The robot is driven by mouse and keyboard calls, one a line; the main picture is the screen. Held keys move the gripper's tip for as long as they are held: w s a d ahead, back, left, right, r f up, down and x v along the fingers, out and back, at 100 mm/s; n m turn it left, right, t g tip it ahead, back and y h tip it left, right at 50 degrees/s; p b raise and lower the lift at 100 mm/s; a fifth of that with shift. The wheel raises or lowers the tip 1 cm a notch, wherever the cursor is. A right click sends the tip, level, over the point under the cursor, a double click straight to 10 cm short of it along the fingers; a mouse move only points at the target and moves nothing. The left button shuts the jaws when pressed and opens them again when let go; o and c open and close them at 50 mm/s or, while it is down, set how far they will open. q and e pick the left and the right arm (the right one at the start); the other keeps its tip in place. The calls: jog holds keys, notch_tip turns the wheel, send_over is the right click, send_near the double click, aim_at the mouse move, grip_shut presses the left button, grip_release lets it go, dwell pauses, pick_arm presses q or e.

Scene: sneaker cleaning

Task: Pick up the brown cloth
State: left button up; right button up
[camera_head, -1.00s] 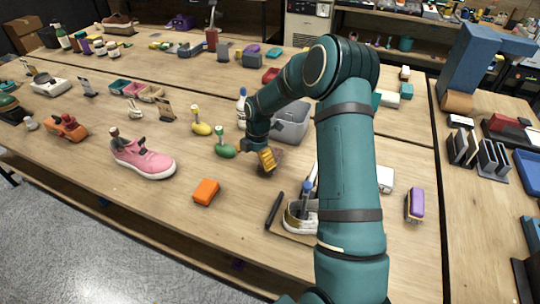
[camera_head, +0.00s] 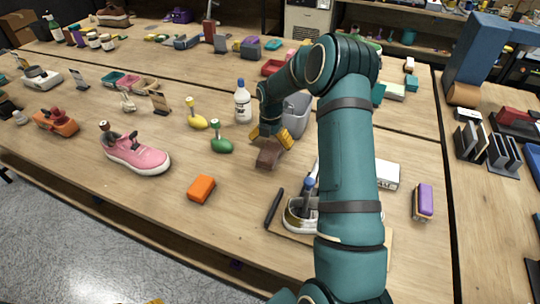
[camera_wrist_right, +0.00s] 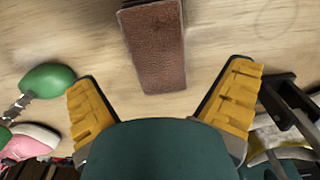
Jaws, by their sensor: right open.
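The brown cloth (camera_head: 268,156) lies on the wooden table as a small folded block, below my right gripper in the head view. My right gripper (camera_head: 268,136) is open, with its two yellow fingers spread and nothing between them. In the right wrist view, the cloth (camera_wrist_right: 155,45) lies ahead of the open fingers (camera_wrist_right: 163,95), between their lines and apart from both. Only a small yellow tip, seemingly of my left gripper (camera_head: 155,301), shows at the bottom edge of the head view; its jaws are hidden.
A green-headed brush (camera_head: 221,145) lies left of the cloth. A pink sneaker (camera_head: 138,157), an orange block (camera_head: 201,189) and a white sneaker (camera_head: 296,214) stand nearer the front.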

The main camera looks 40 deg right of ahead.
aim_at(270, 151)
notch_tip(270, 151, down, 5)
jog(key=shift+w+a+f+b, duration=0.1)
jog(key=shift+f+b, duration=0.05)
jog(key=shift+b, duration=0.25)
jog(key=c, duration=1.2)
